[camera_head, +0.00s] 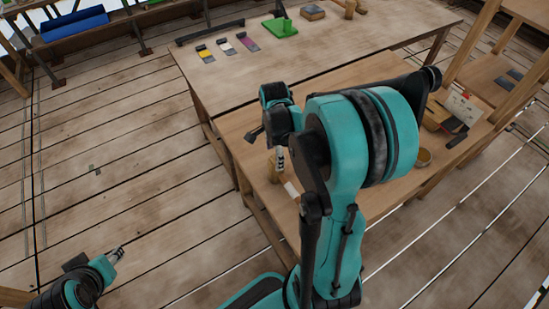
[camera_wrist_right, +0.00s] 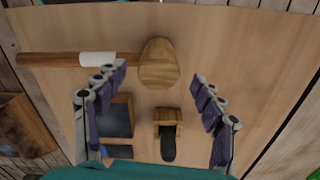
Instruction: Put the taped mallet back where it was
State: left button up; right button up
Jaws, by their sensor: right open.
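The taped mallet lies on the wooden table. In the right wrist view its barrel-shaped wooden head (camera_wrist_right: 158,62) is at the top middle, and its brown handle (camera_wrist_right: 45,59) with a white tape band (camera_wrist_right: 98,59) runs to the left. My right gripper (camera_wrist_right: 158,78) is open, its purple-padded fingers apart just below the head in that picture, with nothing held between them. In the head view my right gripper (camera_head: 280,160) points down over the table's left part, beside the white tape (camera_head: 291,189); my arm hides much there. My left gripper (camera_head: 118,254) is at the lower left, away from the table, its opening unclear.
A small wooden block with a black strap-like part (camera_wrist_right: 168,135) and a dark-topped wooden piece (camera_wrist_right: 116,116) lie near the mallet. A larger table (camera_head: 205,85) behind holds coloured cards (camera_head: 226,46) and a green piece (camera_head: 283,27). A round wooden dish (camera_head: 423,157) stands right.

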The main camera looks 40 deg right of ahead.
notch_tip(320, 180, up, 8)
jog(key=f+p, duration=0.1)
jog(key=p, duration=0.1)
jog(key=s+a+r+n+t, duration=0.3)
jog(key=a+n, duration=0.5)
jog(key=n, duration=0.2)
jog(key=s+a+r+n+t, duration=0.3)
jog(key=a+n, duration=0.5)
jog(key=n, duration=0.3)
jog(key=shift+a+n+t, duration=0.25)
jog(key=shift+n+t, duration=0.05)
jog(key=shift+t, duration=0.3)
